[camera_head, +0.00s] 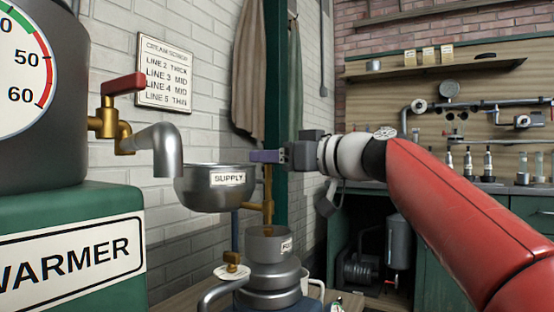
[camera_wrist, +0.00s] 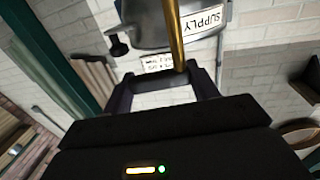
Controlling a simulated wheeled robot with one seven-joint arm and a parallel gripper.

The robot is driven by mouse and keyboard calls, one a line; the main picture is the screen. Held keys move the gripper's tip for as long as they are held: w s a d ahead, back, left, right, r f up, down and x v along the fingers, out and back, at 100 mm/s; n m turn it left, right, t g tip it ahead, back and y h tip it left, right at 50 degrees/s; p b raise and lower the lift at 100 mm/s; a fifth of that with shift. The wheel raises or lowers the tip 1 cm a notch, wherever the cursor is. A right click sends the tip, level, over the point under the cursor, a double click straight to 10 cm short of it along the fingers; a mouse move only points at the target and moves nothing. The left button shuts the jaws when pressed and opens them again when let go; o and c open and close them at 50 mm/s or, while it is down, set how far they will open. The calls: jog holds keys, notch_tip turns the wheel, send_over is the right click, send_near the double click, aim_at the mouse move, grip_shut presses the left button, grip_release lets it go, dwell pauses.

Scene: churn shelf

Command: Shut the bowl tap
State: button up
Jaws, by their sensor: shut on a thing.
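The metal bowl labelled SUPPLY (camera_head: 215,188) hangs in the middle of the head view; its underside also shows in the wrist view (camera_wrist: 160,22). A brass side pipe (camera_head: 250,206) comes out low on its right and meets an upright brass rod (camera_head: 268,190), which seems to be the bowl tap's lever. My gripper (camera_head: 265,156), with purple fingers, is at the top of this rod, just right of the bowl rim. In the wrist view the rod (camera_wrist: 176,35) runs in between my fingers, which are shut on it. The exact contact is partly hidden.
A brass tap with a red handle (camera_head: 124,84) and a grey spout (camera_head: 160,143) is left of the bowl. A metal pot (camera_head: 269,244) stands below the rod, with a smaller brass tap (camera_head: 232,262) beside it. A green post (camera_head: 279,90) rises behind my gripper.

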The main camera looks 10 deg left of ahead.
jog(key=shift+a+n+g+y, duration=0.15)
jog(key=shift+n+g+y, duration=0.45)
jog(key=shift+n+g, duration=0.55)
jog(key=o, duration=1)
jog(key=b+v, duration=0.2)
jog(key=v, duration=0.5)
jog(key=shift+d, duration=0.4)
